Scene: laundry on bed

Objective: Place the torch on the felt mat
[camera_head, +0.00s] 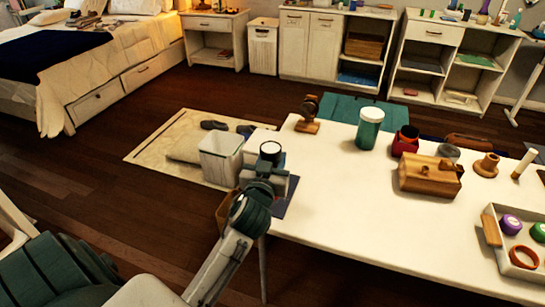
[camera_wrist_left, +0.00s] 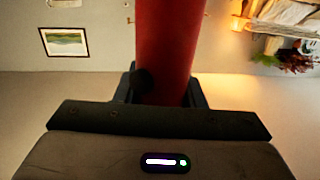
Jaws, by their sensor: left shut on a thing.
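My left gripper (camera_head: 268,172) is above the left end of the white table. It is shut on a red cylinder, seen close up in the left wrist view (camera_wrist_left: 170,45), which appears to be the torch. In the head view only the torch's round dark rim with a pale face (camera_head: 271,149) shows above the gripper. A dark blue-grey patch, apparently the felt mat (camera_head: 287,204), lies on the table's left end, partly hidden by my gripper and arm. I cannot tell whether the torch touches it. My right gripper is not in view.
On the table (camera_head: 340,220) stand a wooden stand (camera_head: 307,122), a green jar (camera_head: 369,130), a red container (camera_head: 405,140), a wooden box (camera_head: 430,176) and a tray (camera_head: 510,262) of round items. A white bin (camera_head: 221,160) stands beyond the left edge. The table's middle front is clear.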

